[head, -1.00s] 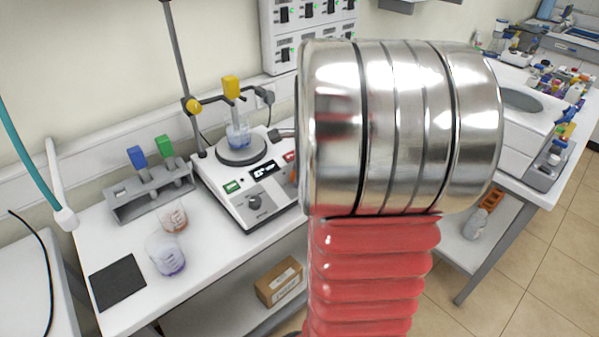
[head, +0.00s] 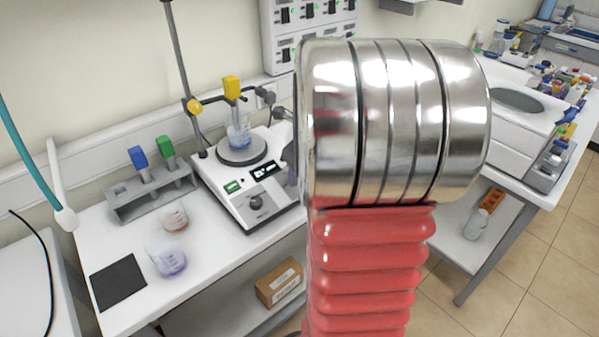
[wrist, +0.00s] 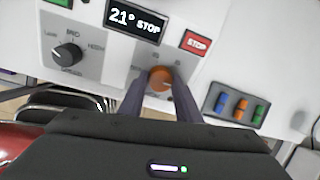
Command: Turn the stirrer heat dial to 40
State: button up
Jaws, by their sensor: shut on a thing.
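The orange heat dial (wrist: 161,79) is on the sloped front panel of the white stirrer (head: 225,195). My gripper (wrist: 160,85) has its two dark fingers on either side of the dial and is shut on it. The dial's pointer is not clear, and its scale is partly covered and too blurred to read. The display (wrist: 136,22) reads "21°" and "STOP". In the head view my arm hides the dial, and only a bit of my dark gripper shows at the stirrer's right edge.
A black speed knob (wrist: 67,54) is left of the dial, and a red stop button (wrist: 195,43) is right of the display. A beaker (head: 239,136) stands on the stirrer plate, below a yellow-topped probe (head: 232,88). A rack (head: 150,195) and two beakers stand to the left.

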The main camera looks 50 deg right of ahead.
jog(key=shift+s, duration=0.1)
dwell(0.3)
jog(key=o, duration=1.1)
jog(key=shift+c, duration=0.2)
jog(key=shift+r, duration=0.1)
jog(key=v, duration=1.3)
jog(key=shift+r, duration=0.2)
